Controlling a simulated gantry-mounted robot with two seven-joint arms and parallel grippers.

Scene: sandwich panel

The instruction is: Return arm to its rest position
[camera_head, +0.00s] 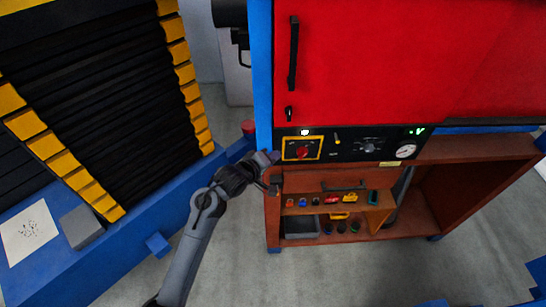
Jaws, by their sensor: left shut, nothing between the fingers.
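My left arm rises from the bottom of the head view. Its gripper (272,170) is at the left edge of the red machine's lower cabinet, just below the control panel. The gripper is small and dark here; its fingers are together with nothing between them. Whether it touches the cabinet edge, I cannot tell. My right gripper does not show.
The red machine (380,60) has a black control panel (345,147) with knobs and a gauge. Below is a brown open cabinet (460,215) with small coloured items on a shelf. A blue machine with yellow-edged black bellows (105,90) stands left. Grey floor (225,255) is clear between them.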

